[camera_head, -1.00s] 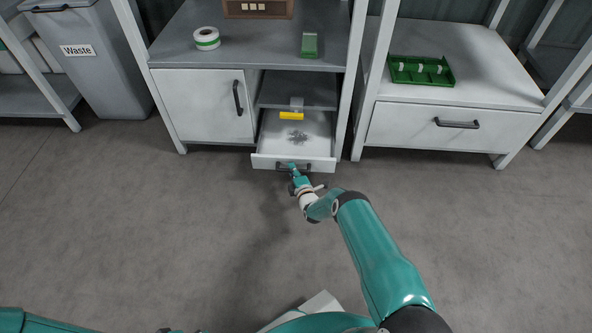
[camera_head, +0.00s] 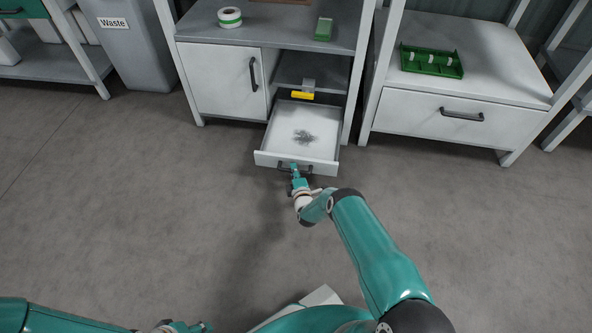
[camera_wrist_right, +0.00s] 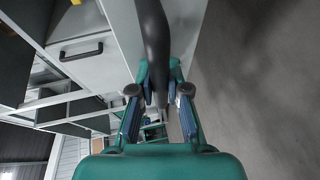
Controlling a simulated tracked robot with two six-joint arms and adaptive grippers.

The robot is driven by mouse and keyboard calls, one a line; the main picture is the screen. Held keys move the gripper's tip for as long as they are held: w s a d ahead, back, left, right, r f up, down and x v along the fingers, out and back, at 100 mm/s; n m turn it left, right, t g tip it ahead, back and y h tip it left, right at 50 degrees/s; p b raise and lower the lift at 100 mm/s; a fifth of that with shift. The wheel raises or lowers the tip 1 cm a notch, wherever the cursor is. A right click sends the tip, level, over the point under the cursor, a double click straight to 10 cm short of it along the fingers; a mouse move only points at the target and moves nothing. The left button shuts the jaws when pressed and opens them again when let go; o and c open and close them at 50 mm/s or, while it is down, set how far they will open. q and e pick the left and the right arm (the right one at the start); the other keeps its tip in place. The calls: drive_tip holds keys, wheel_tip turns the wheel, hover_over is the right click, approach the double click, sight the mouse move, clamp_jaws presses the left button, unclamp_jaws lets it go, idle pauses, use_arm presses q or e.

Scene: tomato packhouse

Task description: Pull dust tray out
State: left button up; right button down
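The dust tray (camera_head: 274,141) is a shallow white drawer with a small pile of grey dust (camera_head: 304,137) on its floor. It stands well out of the cabinet's open bay. Its dark handle (camera_head: 310,169) is on the front panel. My right gripper (camera_head: 295,173) is at this handle. In the right wrist view the fingers of my right gripper (camera_wrist_right: 158,93) close around the dark handle bar (camera_wrist_right: 155,45). My left gripper (camera_head: 182,327) shows only partly at the bottom edge, away from the tray; its fingers are not clear.
The cabinet (camera_head: 223,78) has a closed door left of the bay. A yellow-headed tool (camera_head: 303,95) hangs above the tray's rear. A second cabinet with a closed drawer (camera_head: 420,113) stands to the right, and a grey waste bin (camera_head: 125,55) to the left. The floor in front is clear.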

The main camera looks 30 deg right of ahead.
drive_tip(key=c, duration=1.4)
unclamp_jaws()
drive_tip(key=shift+s+a+f, duration=0.15)
drive_tip(key=shift+f, duration=0.05)
drive_tip(key=shift+s+r, duration=0.1)
drive_tip(key=v, duration=1.1)
drive_tip(key=shift+s, duration=0.4)
drive_tip(key=shift+a, duration=0.1)
